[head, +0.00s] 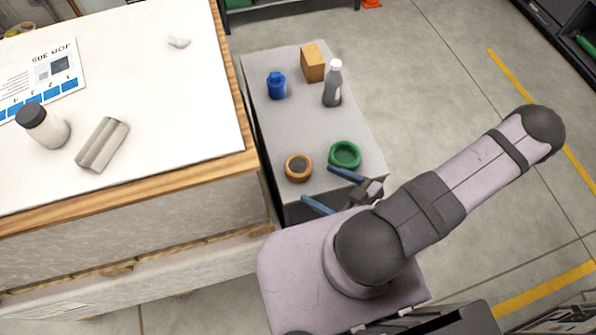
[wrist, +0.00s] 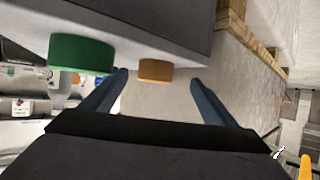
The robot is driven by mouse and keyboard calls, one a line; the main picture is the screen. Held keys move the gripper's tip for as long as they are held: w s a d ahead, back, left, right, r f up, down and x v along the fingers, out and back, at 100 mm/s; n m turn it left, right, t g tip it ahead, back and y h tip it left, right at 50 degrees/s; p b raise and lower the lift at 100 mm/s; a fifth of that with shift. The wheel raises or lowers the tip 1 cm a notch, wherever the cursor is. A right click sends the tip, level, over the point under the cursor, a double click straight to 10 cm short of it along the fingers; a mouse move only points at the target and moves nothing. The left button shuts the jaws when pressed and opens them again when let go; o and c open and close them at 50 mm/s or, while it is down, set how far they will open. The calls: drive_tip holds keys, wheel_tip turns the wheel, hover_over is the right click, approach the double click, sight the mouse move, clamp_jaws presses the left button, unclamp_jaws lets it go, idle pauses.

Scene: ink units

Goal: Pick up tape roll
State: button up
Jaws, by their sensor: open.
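Two round, roll-like things stand on the near end of a grey-topped table. One is an orange-brown ring with a dark centre (head: 298,168), also seen in the wrist view (wrist: 155,71). The other is a green ring (head: 345,154), also in the wrist view (wrist: 80,54). I cannot tell for certain which is the tape roll. My gripper (head: 317,183) is open and empty at the table's near edge. In the wrist view its blue fingers (wrist: 158,78) are spread, with the orange-brown ring appearing between their tips and the green ring left of them.
The grey table (head: 286,131) also holds a blue container (head: 276,86), an orange-brown box (head: 312,63) and a grey bottle (head: 332,84) farther back. A wood-edged white bench (head: 170,110) stands close on the left. Open floor lies to the right.

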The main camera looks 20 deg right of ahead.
sight(308, 174)
drive_tip(key=shift+w+r+t, duration=0.1)
drive_tip(key=shift+w+t, duration=0.2)
drive_tip(key=shift+p+x, duration=0.35)
drive_tip(key=shift+x, duration=0.65)
drive_tip(key=shift+w+a+p, duration=0.35)
drive_tip(key=shift+w+p, duration=0.1)
drive_tip(key=shift+w, duration=0.1)
drive_tip(key=shift+w+a+p, duration=0.35)
drive_tip(key=shift+w+p, duration=0.1)
drive_tip(key=shift+w, duration=0.1)
drive_tip(key=shift+f+p+x, duration=0.25)
drive_tip(key=shift+p+x, duration=0.1)
drive_tip(key=shift+x, duration=1.05)
drive_tip(key=shift+d, duration=0.2)
drive_tip(key=c, duration=1.2)
